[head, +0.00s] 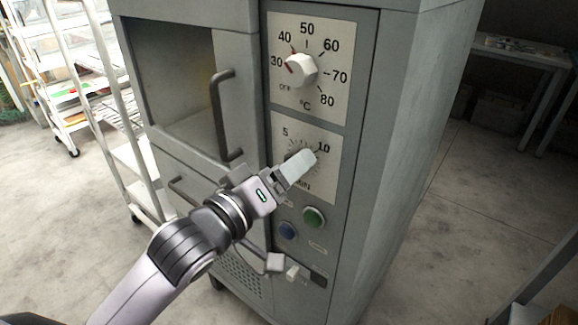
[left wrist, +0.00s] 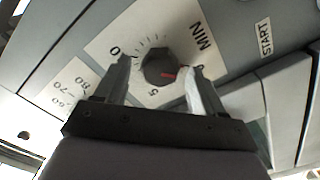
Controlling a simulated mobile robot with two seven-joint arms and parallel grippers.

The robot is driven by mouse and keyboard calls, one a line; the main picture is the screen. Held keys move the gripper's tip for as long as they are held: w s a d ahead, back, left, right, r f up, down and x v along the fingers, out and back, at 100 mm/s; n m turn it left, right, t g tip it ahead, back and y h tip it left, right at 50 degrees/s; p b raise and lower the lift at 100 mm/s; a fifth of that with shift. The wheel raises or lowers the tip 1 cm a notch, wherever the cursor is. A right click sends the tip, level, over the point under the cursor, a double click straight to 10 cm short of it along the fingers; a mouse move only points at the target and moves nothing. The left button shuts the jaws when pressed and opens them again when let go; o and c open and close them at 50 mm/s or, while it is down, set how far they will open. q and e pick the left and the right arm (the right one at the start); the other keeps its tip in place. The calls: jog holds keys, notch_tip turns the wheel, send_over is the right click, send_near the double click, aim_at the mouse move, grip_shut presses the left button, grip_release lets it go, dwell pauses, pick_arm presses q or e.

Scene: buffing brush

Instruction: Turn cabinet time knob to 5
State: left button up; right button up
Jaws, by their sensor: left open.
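The time dial panel (head: 326,178) is on the front of the grey cabinet (head: 355,150), marked 5, 10 and MIN. In the head view my left gripper (head: 298,164) covers most of this dial and hides its knob. In the left wrist view the dark time knob (left wrist: 156,66) shows with a red mark on its right side, pointing away from the 10 and toward the right finger. The printed 5 is just below the knob. My left gripper (left wrist: 160,80) is open, with one finger on each side of the knob; I cannot tell whether they touch it. My right gripper is out of view.
The white temperature knob (head: 301,70) is above the time dial. A dark door handle (head: 222,115) sticks out at the left. A wheeled rack (head: 110,110) stands left of the cabinet.

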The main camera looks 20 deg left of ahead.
pick_arm(q)
jog(key=shift+w+d, duration=0.15)
jog(key=shift+w, duration=0.25)
jog(key=c, duration=1.1)
jog(key=shift+o, duration=0.2)
jog(key=m+p, duration=0.7)
jog(key=m, duration=1)
jog(key=shift+d+m+p, duration=0.1)
jog(key=shift+m+p, duration=0.3)
